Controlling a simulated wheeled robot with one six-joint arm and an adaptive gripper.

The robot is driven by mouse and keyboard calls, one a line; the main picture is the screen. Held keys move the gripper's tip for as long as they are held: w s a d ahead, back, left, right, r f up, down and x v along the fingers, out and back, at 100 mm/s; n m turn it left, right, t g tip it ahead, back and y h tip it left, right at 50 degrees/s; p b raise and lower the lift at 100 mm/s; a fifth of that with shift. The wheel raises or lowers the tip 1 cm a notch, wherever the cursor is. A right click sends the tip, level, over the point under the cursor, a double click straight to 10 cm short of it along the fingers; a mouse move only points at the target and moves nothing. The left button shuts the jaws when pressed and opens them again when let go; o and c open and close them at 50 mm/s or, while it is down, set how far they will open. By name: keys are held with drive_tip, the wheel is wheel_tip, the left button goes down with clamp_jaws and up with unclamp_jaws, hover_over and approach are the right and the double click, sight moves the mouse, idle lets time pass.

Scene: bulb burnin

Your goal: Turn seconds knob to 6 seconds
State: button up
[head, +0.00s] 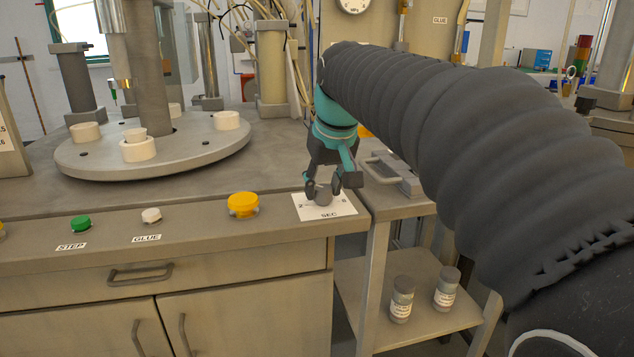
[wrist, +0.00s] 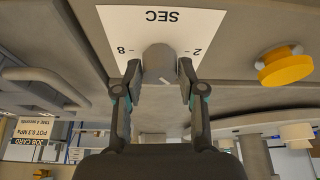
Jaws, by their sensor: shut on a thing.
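The seconds knob (head: 323,197) is a grey round knob on a white dial plate (head: 313,213) marked SEC, at the bench's front edge. The plate carries a 2 on the left and an 8 on the right in the head view. My gripper (head: 332,185) reaches down from above and is shut on the knob, one finger on each side. In the wrist view, upside down, the knob (wrist: 158,60) sits between the fingertips (wrist: 160,78), on the plate (wrist: 122,30). No pointer on the knob can be made out, so its setting cannot be read.
A yellow button (head: 243,205) stands left of the plate, with white (head: 151,215) and green (head: 80,224) buttons further left. A round turntable (head: 200,150) with white cups is behind. A lower side table (head: 400,205) with a handled metal piece is right.

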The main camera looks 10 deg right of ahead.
drive_tip(key=m+h, duration=0.1)
drive_tip(key=m, duration=0.2)
drive_tip(key=shift+a+m+h, duration=0.15)
drive_tip(key=shift+m+h, duration=0.15)
drive_tip(key=m+h, duration=0.1)
drive_tip(key=m, duration=0.2)
drive_tip(key=shift+m+g, duration=0.3)
drive_tip(key=shift+g, duration=0.1)
drive_tip(key=m, duration=0.3)
drive_tip(key=m+g+h, duration=0.1)
drive_tip(key=m, duration=0.2)
drive_tip(key=shift+w+a+g+h, duration=0.1)
drive_tip(key=shift+g+h, duration=0.2)
drive_tip(key=shift+m, duration=0.3)
drive_tip(key=o, duration=1.1)
drive_tip(key=shift+r, duration=0.1)
drive_tip(key=v, duration=1.1)
drive_tip(key=shift+a+r, duration=0.25)
drive_tip(key=shift+r, duration=0.1)
